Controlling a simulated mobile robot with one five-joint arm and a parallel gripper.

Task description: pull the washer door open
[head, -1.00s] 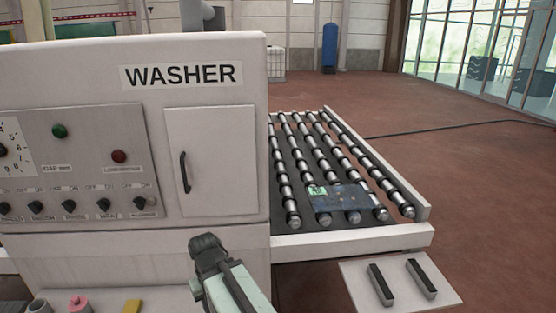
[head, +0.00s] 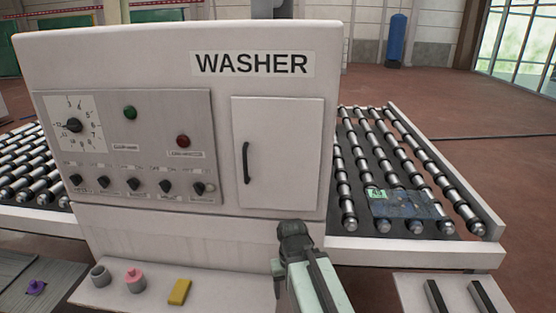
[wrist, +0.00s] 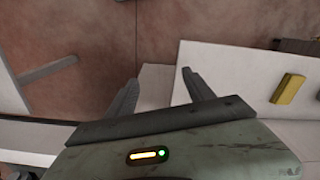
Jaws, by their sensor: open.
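The washer door (head: 279,153) is a pale rectangular panel on the right part of the washer front (head: 200,224), under the WASHER label. It looks shut. Its dark vertical handle (head: 246,163) is on the door's left side. My gripper (head: 293,232) is in front of the washer, below the door and to the right of the handle, apart from the handle in the picture. In the wrist view my gripper (wrist: 157,92) shows two spread fingers with nothing between them. The handle does not show in the wrist view.
A ledge below holds a yellow block (head: 179,292), a pink-topped item (head: 135,280) and a grey cup (head: 100,275). A roller conveyor (head: 480,215) with a dark glass piece (head: 405,204) is at right. A plate with black bars (head: 436,297) stands at lower right.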

